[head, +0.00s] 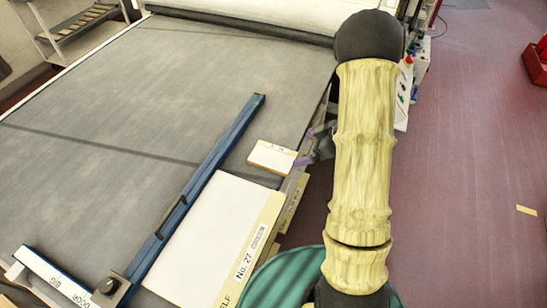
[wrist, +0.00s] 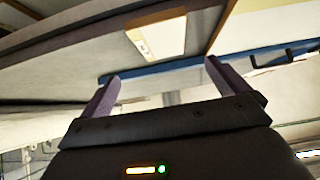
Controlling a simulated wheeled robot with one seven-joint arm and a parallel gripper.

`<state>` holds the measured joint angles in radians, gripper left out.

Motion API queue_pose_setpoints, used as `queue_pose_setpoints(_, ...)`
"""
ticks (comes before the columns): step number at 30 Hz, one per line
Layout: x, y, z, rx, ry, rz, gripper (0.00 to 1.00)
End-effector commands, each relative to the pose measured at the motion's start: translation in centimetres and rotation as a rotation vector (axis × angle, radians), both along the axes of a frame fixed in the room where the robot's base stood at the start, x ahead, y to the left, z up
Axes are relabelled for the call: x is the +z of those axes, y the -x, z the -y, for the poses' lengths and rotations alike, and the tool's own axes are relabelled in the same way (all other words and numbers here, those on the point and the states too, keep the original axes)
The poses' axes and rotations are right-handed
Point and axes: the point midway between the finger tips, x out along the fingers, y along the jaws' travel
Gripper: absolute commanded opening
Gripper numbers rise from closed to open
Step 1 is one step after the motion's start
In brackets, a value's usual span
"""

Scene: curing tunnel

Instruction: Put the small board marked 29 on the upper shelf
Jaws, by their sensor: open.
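A small white board (head: 271,157) with a yellowish front edge lies flat on the grey belt surface, near its right edge. Its faint marking is too small to read. It also shows in the wrist view (wrist: 157,36), beyond the fingers. My gripper (head: 321,142) is just right of the board, by the table edge, partly hidden behind my arm. In the wrist view my gripper (wrist: 158,80) has its two purple fingers wide apart with nothing between them. I cannot make out for certain which surface is the upper shelf; a shelved rack (head: 85,22) stands at the top left.
A large white board marked No. 27 (head: 205,235) lies in front of the small one. A long blue bar (head: 190,190) runs along their left. A white labelled bar (head: 50,275) is at lower left. The belt's (head: 130,90) left part is clear. A red box (head: 537,62) stands at far right.

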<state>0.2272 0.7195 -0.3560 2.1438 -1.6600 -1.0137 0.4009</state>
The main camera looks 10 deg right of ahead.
Motion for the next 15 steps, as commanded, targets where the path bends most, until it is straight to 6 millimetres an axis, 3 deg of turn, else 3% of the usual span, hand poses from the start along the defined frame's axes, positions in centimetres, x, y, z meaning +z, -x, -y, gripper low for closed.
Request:
queue_pose_setpoints(9, -4.0, -2.3, -3.4, 0.002, 0.0, -0.002, 1.0)
queue_pose_setpoints(15, -5.5, -3.2, -4.5, 0.001, 0.001, 0.0, 1.0)
